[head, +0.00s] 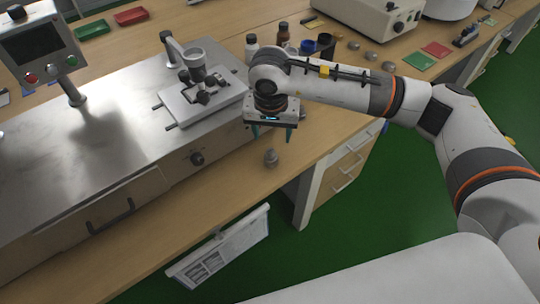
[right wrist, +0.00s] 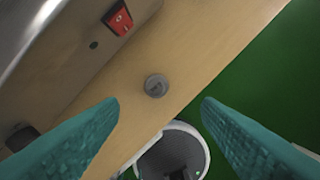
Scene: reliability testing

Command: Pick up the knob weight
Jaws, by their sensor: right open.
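The knob weight (head: 271,157) is a small grey metal piece standing on the wooden bench near its front edge. In the right wrist view the knob weight (right wrist: 156,86) shows from above as a round grey disc with a knob. My right gripper (head: 271,138) points down above and slightly behind it in the head view. Its two teal fingers are apart, with nothing between them; they also show in the right wrist view (right wrist: 160,108). The weight lies beyond the fingertips there, not touched. My left gripper is not in view.
A steel-topped machine (head: 110,140) with a black knob on its front stands left of the weight. A red switch (right wrist: 118,18) shows in the right wrist view. Bottles (head: 283,34) and several small weights (head: 371,56) stand farther back. The bench drops to green floor (head: 385,190) on the right.

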